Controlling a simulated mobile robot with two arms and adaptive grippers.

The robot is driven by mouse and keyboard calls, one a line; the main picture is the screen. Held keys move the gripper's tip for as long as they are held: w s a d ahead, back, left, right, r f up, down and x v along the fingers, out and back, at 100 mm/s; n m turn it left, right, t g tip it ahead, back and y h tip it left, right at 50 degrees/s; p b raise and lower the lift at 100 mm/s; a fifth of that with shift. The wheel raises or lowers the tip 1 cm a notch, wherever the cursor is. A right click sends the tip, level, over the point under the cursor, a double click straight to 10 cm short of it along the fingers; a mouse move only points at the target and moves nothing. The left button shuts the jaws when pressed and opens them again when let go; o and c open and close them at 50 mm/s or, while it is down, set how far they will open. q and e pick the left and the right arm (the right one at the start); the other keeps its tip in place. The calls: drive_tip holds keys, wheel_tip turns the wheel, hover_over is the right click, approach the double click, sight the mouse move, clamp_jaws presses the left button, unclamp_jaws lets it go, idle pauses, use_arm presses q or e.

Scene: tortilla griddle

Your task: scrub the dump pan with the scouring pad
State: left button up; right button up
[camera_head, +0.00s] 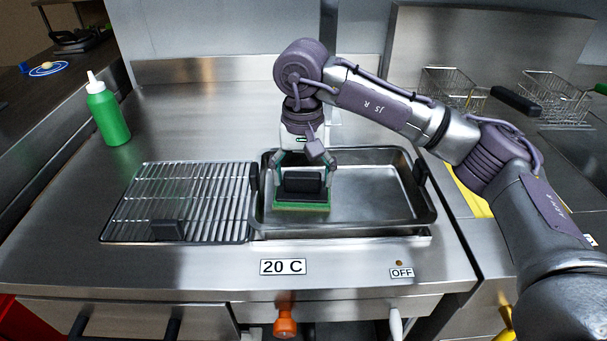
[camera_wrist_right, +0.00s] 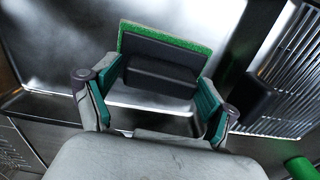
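The dump pan (camera_head: 380,200) is a rectangular metal pan with black handles at its short sides, set on the griddle counter right of a wire rack. The scouring pad (camera_head: 301,206) has a black handle block on top and a green scrubbing face below. It is at the left part of the pan, green side down. My right gripper (camera_head: 303,170) reaches down from above with its fingers on either side of the black handle. In the right wrist view, the teal fingertips (camera_wrist_right: 160,98) flank the pad's black block (camera_wrist_right: 160,75) and appear to grip it. My left gripper is not in view.
A wire rack (camera_head: 190,200) with a small black block (camera_head: 168,230) lies left of the pan. A green squeeze bottle (camera_head: 108,115) stands at the back left. Fryer baskets (camera_head: 455,90) are at the back right.

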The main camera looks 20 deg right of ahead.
drive_tip(key=shift+f+b, duration=0.6)
drive_tip(key=shift+f, duration=0.05)
idle(0.4)
drive_tip(key=c, duration=1.2)
drive_tip(key=shift+r+p, duration=0.3)
drive_tip(key=shift+r, duration=0.15)
drive_tip(key=shift+c, duration=0.3)
wheel_tip(320, 180, up, 4)
drive_tip(key=shift+f+p, duration=0.25)
drive_tip(key=shift+p, duration=0.85)
drive_tip(key=shift+r, duration=0.35)
